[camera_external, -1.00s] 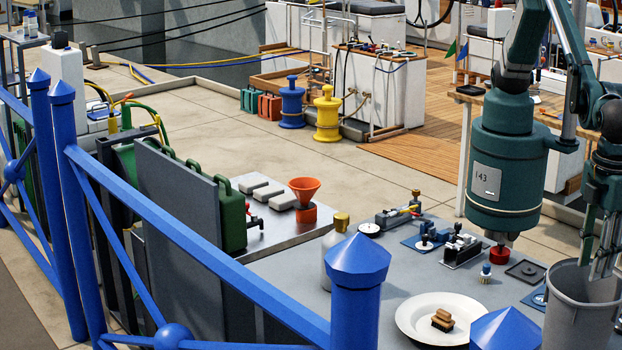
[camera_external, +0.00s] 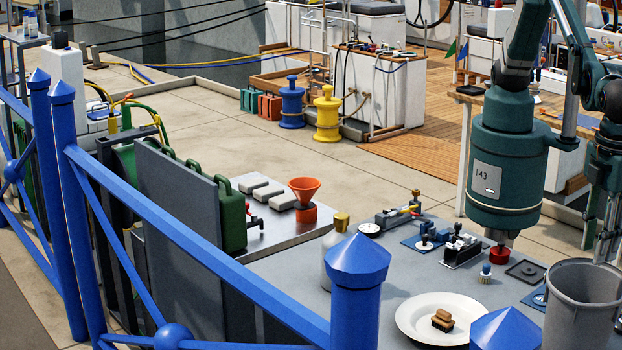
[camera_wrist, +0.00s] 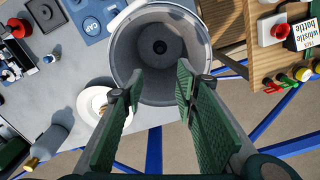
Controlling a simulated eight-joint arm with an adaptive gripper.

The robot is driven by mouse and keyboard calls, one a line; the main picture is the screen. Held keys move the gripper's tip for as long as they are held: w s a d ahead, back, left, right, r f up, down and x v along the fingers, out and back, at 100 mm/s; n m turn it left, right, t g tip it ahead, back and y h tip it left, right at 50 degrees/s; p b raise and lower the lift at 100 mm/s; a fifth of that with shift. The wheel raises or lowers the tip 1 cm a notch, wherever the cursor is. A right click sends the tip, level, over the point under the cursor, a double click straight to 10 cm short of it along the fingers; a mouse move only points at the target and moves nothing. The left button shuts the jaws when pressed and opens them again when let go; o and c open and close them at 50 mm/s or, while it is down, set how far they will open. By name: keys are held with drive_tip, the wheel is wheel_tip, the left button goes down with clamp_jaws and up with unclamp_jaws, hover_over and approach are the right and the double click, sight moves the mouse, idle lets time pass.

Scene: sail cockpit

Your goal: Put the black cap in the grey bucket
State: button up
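The grey bucket (camera_external: 583,290) stands at the right edge of the external view, partly cut off. In the wrist view I look down into the bucket (camera_wrist: 203,50). A small dark round thing lies on its floor, apparently the black cap (camera_wrist: 160,46). It is apart from my fingers. My gripper (camera_wrist: 160,74) is open, with its green-padded fingers wide apart and nothing between them. In the external view my gripper (camera_external: 604,240) is above the bucket.
On the grey table, a white plate (camera_external: 407,322) holding a brown brush (camera_external: 442,320) stands left of the bucket. A blue mat marked CAP (camera_wrist: 92,24) and a black square tray (camera_external: 525,271) lie nearby. A wooden surface (camera_wrist: 265,75) is right of the bucket in the wrist view.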

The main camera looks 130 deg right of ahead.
drive_tip(key=w+d+r+b, duration=0.1)
drive_tip(key=d+r, duration=0.2)
drive_tip(key=d, duration=0.4)
drive_tip(key=d+r+t+y+b, duration=0.1)
drive_tip(key=d+r, duration=0.3)
drive_tip(key=d, duration=0.2)
drive_tip(key=w+d+r+b, duration=0.1)
drive_tip(key=d+r, duration=0.2)
drive_tip(key=d, duration=0.4)
drive_tip(key=s+d+r+n+t+b, duration=0.1)
drive_tip(key=s+d+r+b, duration=0.15)
drive_tip(key=d, duration=0.85)
drive_tip(key=s+d+r+n+t+b, duration=0.1)
drive_tip(key=s+d+r, duration=0.2)
drive_tip(key=d, duration=0.8)
drive_tip(key=s+d+t+b, duration=0.1)
drive_tip(key=s+d, duration=0.5)
drive_tip(key=d, duration=0.4)
drive_tip(key=s+d+f+n+t+b, duration=0.1)
drive_tip(key=s+d+f+b, duration=0.1)
drive_tip(key=s+d+f, duration=0.4)
drive_tip(key=s+d+f+n+t+h+b, duration=0.1)
drive_tip(key=s+d+f, duration=0.5)
drive_tip(key=s+d, duration=0.7)
drive_tip(key=shift+s+d+t+b, duration=0.2)
drive_tip(key=shift+s+t+b, duration=0.4)
drive_tip(key=shift+s+b, duration=0.35)
drive_tip(key=shift+w, duration=0.1)
